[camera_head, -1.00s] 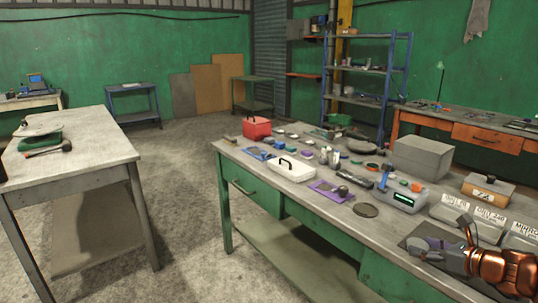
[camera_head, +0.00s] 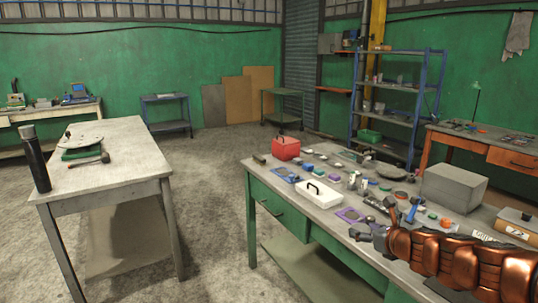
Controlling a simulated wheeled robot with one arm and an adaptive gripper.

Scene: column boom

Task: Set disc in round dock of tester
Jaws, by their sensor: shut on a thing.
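My gripper (camera_head: 368,238) is above or at the near edge of the right-hand workbench, close to the purple tray. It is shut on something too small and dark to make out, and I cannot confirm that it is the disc. My copper-coloured arm covers the part of the bench where the tester stood in the earlier view. The tester and its round dock cannot be made out now. A blue-handled item (camera_head: 411,211) shows just above my arm.
A white case (camera_head: 320,194), a purple tray (camera_head: 351,215) and a red box (camera_head: 286,149) stand on the workbench (camera_head: 262,168) among several small items. A grey block (camera_head: 453,188) is farther right. Open floor (camera_head: 215,215) separates this bench from the left table (camera_head: 118,150).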

